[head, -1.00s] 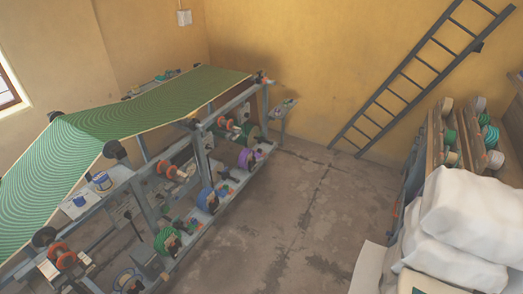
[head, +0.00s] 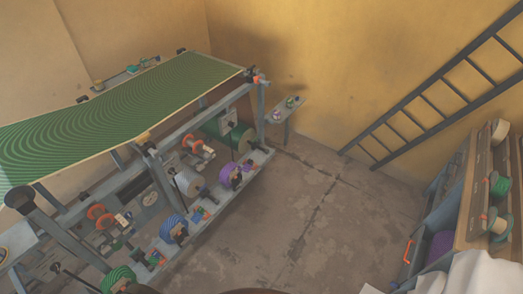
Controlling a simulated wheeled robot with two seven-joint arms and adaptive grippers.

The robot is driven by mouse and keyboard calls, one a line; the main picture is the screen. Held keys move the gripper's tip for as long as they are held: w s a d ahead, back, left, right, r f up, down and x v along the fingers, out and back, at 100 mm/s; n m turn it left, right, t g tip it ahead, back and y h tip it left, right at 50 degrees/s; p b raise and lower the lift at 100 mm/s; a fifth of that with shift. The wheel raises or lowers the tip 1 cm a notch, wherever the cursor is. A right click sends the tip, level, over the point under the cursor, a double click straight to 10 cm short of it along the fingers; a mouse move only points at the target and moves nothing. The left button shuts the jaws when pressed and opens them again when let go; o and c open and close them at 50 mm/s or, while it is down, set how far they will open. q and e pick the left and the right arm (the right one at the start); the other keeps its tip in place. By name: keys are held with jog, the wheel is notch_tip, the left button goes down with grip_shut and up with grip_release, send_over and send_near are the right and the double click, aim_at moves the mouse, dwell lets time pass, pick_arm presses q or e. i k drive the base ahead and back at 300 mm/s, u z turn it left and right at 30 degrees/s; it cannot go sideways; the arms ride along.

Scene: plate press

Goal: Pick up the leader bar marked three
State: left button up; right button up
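No bar with a readable three shows in the head view, so I cannot tell where the leader bar is. A long frame machine (head: 185,125) with a green striped sheet (head: 130,98) over its top stands on the left. Spools sit along its lower rail, among them a purple spool (head: 230,176), a blue spool (head: 174,229), a pale spool (head: 188,183) and a green spool (head: 118,279). Small items on the machine are too small to identify. Neither of my grippers is in view.
A small side shelf (head: 287,108) with little items stands at the machine's far end. A dark ladder (head: 440,90) leans on the yellow wall. A wooden rack (head: 485,200) with spools and a white sack (head: 478,274) are at right. The concrete floor (head: 310,215) between is clear.

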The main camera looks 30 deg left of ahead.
aim_at(250, 161)
jog(key=i, duration=1.85)
jog(key=u, duration=2.55)
